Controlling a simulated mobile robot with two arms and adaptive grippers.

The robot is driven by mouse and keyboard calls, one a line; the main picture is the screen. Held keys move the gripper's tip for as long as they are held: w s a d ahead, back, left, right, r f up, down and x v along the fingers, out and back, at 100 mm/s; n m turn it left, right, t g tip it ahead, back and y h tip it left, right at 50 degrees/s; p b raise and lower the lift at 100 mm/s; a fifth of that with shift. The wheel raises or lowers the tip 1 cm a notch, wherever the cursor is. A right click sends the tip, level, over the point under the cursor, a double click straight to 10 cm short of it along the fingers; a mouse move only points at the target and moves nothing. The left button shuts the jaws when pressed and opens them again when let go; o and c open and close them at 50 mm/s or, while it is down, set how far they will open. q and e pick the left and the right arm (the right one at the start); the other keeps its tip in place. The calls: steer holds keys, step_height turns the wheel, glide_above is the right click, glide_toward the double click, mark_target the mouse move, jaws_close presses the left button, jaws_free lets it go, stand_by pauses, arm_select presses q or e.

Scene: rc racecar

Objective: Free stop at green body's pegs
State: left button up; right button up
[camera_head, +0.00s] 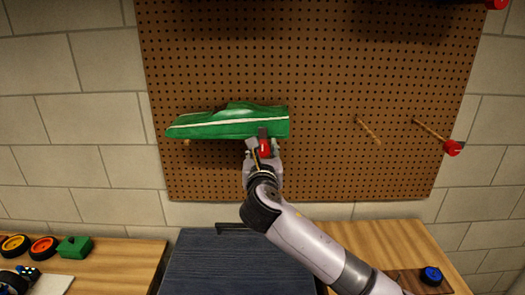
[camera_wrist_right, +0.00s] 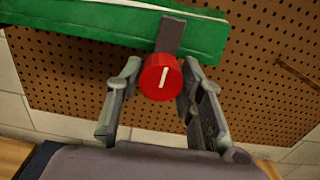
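The green car body (camera_head: 228,121) with a white stripe hangs level against the pegboard; its underside edge also crosses the top of the right wrist view (camera_wrist_right: 90,22). A red round stop (camera_head: 264,148) with a dark grey tab is at the body's lower right edge. In the right wrist view the red stop (camera_wrist_right: 160,78) shows a white line on its face. My right gripper (camera_head: 261,147) is at the stop, one finger on each side. I cannot tell whether both fingers press on it. My left gripper is not in view.
The brown pegboard (camera_head: 330,75) has a bare peg (camera_head: 368,130) and another peg with a red stop (camera_head: 452,148) to the right. A wooden table below left holds wheels (camera_head: 43,248) and a green block (camera_head: 75,247). A blue wheel (camera_head: 431,275) lies at lower right.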

steer(key=c, duration=0.7)
steer(key=m, duration=0.3)
steer(key=shift+a+m, duration=0.1)
steer(key=shift+m, duration=0.3)
steer(key=m, duration=0.3)
steer(key=shift+a+m+b, duration=0.1)
steer(key=shift+m+b, duration=0.2)
steer(key=shift+b, duration=0.1)
steer(key=m+b, duration=0.1)
steer(key=m, duration=0.4)
steer(key=shift+m, duration=0.3)
steer(key=m+b, duration=0.1)
steer(key=m, duration=0.3)
steer(key=shift+r+m+b, duration=0.15)
steer(key=shift+m+b, duration=0.15)
steer(key=shift+m, duration=0.1)
